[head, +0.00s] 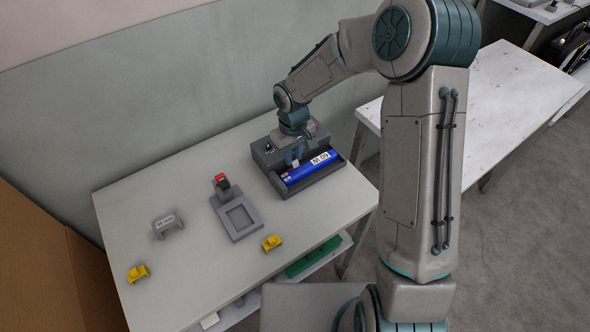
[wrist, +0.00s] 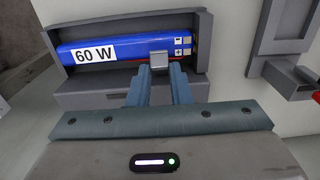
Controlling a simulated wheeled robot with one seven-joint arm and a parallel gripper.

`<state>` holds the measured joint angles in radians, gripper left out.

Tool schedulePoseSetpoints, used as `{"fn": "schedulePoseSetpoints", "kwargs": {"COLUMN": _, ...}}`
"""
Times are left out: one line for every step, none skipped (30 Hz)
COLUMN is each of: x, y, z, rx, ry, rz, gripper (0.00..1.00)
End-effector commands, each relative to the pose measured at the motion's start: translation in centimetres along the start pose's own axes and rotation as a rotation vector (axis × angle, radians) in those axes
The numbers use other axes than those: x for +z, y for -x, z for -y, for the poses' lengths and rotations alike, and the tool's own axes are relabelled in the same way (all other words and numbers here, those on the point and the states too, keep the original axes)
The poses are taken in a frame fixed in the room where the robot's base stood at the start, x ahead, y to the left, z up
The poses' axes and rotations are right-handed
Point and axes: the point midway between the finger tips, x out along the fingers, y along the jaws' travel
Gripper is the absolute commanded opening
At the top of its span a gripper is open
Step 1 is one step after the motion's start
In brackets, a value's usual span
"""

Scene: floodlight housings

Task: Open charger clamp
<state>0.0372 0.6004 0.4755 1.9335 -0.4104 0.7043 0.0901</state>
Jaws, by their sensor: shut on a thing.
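The charger (head: 273,158) is a dark grey box at the back right of the table. A blue battery (head: 311,168) marked 60 W lies in its tray, and it also shows in the wrist view (wrist: 120,48). The clamp (wrist: 159,61) is a small light grey piece at the battery's edge, near its plus and minus marks. My gripper (wrist: 160,75) is shut on the clamp, with a finger on either side of it.
A grey fixture (head: 238,217) with a square recess and a red-topped post stands left of the charger. A grey bracket (head: 168,223) and two yellow pieces (head: 138,273) (head: 272,243) lie on the table (head: 180,295). A white table (head: 500,95) stands at the right.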

Motion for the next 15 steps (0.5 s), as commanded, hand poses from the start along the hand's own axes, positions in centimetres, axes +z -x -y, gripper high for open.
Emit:
{"fn": "schedulePoseSetpoints", "kwargs": {"x": -0.29, "y": 0.14, "z": 0.15, "rx": -0.001, "ry": 0.002, "rz": -0.006, "gripper": 0.05}}
{"fn": "schedulePoseSetpoints", "kwargs": {"x": -0.37, "y": 0.18, "z": 0.15, "rx": -0.001, "ry": 0.002, "rz": -0.006, "gripper": 0.05}}
{"fn": "schedulePoseSetpoints", "kwargs": {"x": -0.50, "y": 0.25, "z": 0.16, "rx": -0.001, "ry": 0.002, "rz": -0.007, "gripper": 0.05}}
{"fn": "schedulePoseSetpoints", "kwargs": {"x": -0.61, "y": 0.31, "z": 0.16, "rx": -0.001, "ry": 0.002, "rz": -0.007, "gripper": 0.05}}
{"fn": "schedulePoseSetpoints", "kwargs": {"x": -0.73, "y": 0.36, "z": 0.17, "rx": -0.001, "ry": 0.002, "rz": -0.008, "gripper": 0.05}}
{"fn": "schedulePoseSetpoints", "kwargs": {"x": -0.86, "y": 0.42, "z": 0.19, "rx": -0.001, "ry": 0.003, "rz": -0.008, "gripper": 0.05}}
{"fn": "schedulePoseSetpoints", "kwargs": {"x": -0.94, "y": 0.46, "z": 0.21, "rx": -0.002, "ry": 0.003, "rz": -0.007, "gripper": 0.05}}
{"fn": "schedulePoseSetpoints", "kwargs": {"x": -0.99, "y": 0.48, "z": 0.21, "rx": -0.002, "ry": 0.002, "rz": -0.007, "gripper": 0.05}}
{"fn": "schedulePoseSetpoints", "kwargs": {"x": -1.04, "y": 0.50, "z": 0.21, "rx": -0.002, "ry": 0.002, "rz": -0.007, "gripper": 0.05}}
{"fn": "schedulePoseSetpoints", "kwargs": {"x": -1.05, "y": 0.50, "z": 0.21, "rx": -0.002, "ry": 0.002, "rz": -0.007, "gripper": 0.05}}
{"fn": "schedulePoseSetpoints", "kwargs": {"x": -1.04, "y": 0.49, "z": 0.21, "rx": -0.002, "ry": 0.002, "rz": -0.006, "gripper": 0.05}}
{"fn": "schedulePoseSetpoints", "kwargs": {"x": -1.03, "y": 0.48, "z": 0.20, "rx": -0.002, "ry": 0.002, "rz": -0.006, "gripper": 0.05}}
{"fn": "schedulePoseSetpoints", "kwargs": {"x": -1.03, "y": 0.48, "z": 0.20, "rx": -0.002, "ry": 0.002, "rz": -0.006, "gripper": 0.05}}
{"fn": "schedulePoseSetpoints", "kwargs": {"x": -1.02, "y": 0.48, "z": 0.20, "rx": -0.002, "ry": 0.002, "rz": -0.006, "gripper": 0.05}}
{"fn": "schedulePoseSetpoints", "kwargs": {"x": -1.02, "y": 0.47, "z": 0.20, "rx": -0.002, "ry": 0.002, "rz": -0.006, "gripper": 0.05}}
